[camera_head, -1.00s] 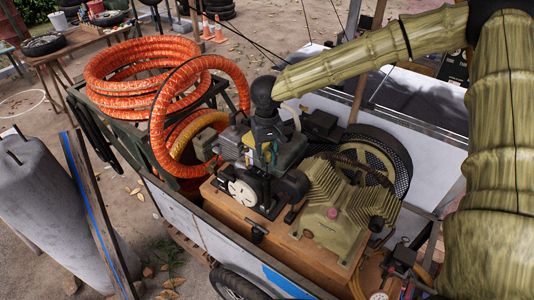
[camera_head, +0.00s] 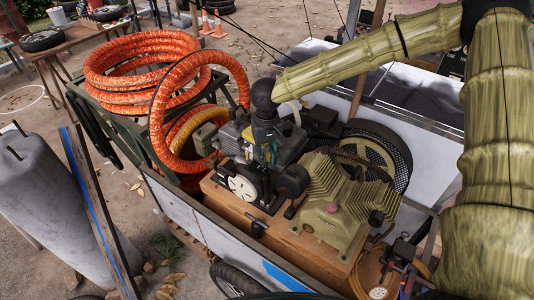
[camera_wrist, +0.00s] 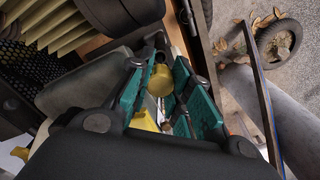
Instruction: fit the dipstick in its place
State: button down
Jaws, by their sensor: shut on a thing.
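My gripper (camera_head: 268,152) points down over the dark engine (camera_head: 238,140) on the cart, left of the olive-green compressor block (camera_head: 340,205). In the wrist view my gripper's teal finger pads (camera_wrist: 160,76) are closed on a yellow piece, the knob of the dipstick (camera_wrist: 160,82). The dipstick's lower part is hidden behind the fingers and my gripper's dark body. Its place on the engine cannot be made out; whether the tip touches anything cannot be told.
Coiled orange hose (camera_head: 130,75) lies on the left of the cart, one loop arching close beside my gripper. A meshed flywheel (camera_head: 385,160) stands behind the compressor block. A grey cylinder (camera_head: 45,200) and a blue-edged board (camera_head: 95,210) stand at the left.

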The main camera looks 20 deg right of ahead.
jog(key=shift+f, duration=2.85)
jog(key=shift+r, duration=0.1)
jog(key=m, duration=0.2)
jog(key=shift+m, duration=0.4)
jog(key=shift+w, duration=0.1)
jog(key=shift+m, duration=1.4)
